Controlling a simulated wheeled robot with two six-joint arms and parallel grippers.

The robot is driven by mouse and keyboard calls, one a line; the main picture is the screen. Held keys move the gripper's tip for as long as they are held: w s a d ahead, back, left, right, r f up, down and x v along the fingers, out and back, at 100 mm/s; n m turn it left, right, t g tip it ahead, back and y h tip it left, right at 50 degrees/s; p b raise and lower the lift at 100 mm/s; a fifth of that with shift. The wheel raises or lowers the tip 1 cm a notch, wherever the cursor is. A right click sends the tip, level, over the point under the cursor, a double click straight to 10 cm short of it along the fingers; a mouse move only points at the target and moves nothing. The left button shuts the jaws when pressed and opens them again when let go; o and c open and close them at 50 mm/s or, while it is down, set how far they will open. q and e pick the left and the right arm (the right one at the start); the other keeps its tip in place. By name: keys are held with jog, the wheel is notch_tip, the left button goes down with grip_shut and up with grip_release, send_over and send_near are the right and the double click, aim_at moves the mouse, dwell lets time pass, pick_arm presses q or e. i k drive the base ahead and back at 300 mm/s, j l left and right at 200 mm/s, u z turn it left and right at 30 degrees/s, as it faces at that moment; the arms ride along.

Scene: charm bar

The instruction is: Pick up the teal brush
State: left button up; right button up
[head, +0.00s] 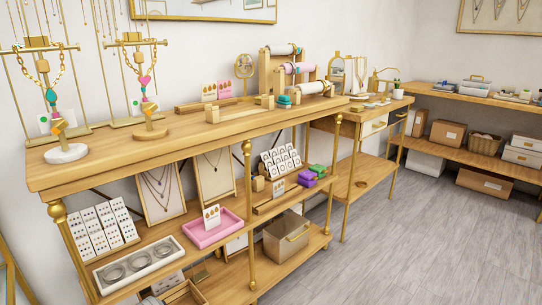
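I cannot make out a teal brush for certain. A small rounded teal object (284,102) sits on the wooden counter (180,145), near its right part; it is too small to tell whether it is the brush. Neither of my grippers is in view.
A bracelet rack (290,75) stands behind the teal object. Shelves below hold a pink tray (214,232) and boxes. Grey floor (400,250) is clear at right.

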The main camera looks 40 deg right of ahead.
aim_at(283, 103)
jog(key=i, duration=0.4)
jog(key=z, duration=1.65)
jog(key=j, duration=0.1)
